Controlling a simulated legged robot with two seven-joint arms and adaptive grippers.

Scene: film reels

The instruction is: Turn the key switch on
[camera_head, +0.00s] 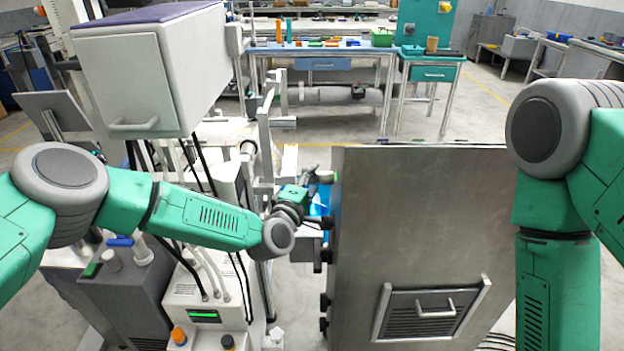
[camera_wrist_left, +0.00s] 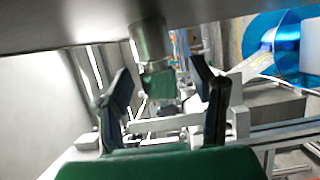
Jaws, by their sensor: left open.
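A grey cylinder with a flat green piece, which looks like the key switch (camera_wrist_left: 157,82), sticks out from a grey metal surface at the top of the left wrist view. In the head view, a small green part (camera_head: 326,176) at the upper left side of the metal cabinet (camera_head: 420,230) seems to be the same switch. My left gripper (camera_head: 312,174) is beside it. In the wrist view, my left gripper's dark fingers (camera_wrist_left: 160,72) are open, one on each side of the green piece, with gaps showing. My right gripper is outside the views.
Several black knobs (camera_head: 325,300) line the cabinet's left side below. A blue reel (camera_wrist_left: 262,45) is close by at the right of the wrist view. A white machine (camera_head: 205,300) with hoses stands under my left arm. Workbenches (camera_head: 330,60) stand far back.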

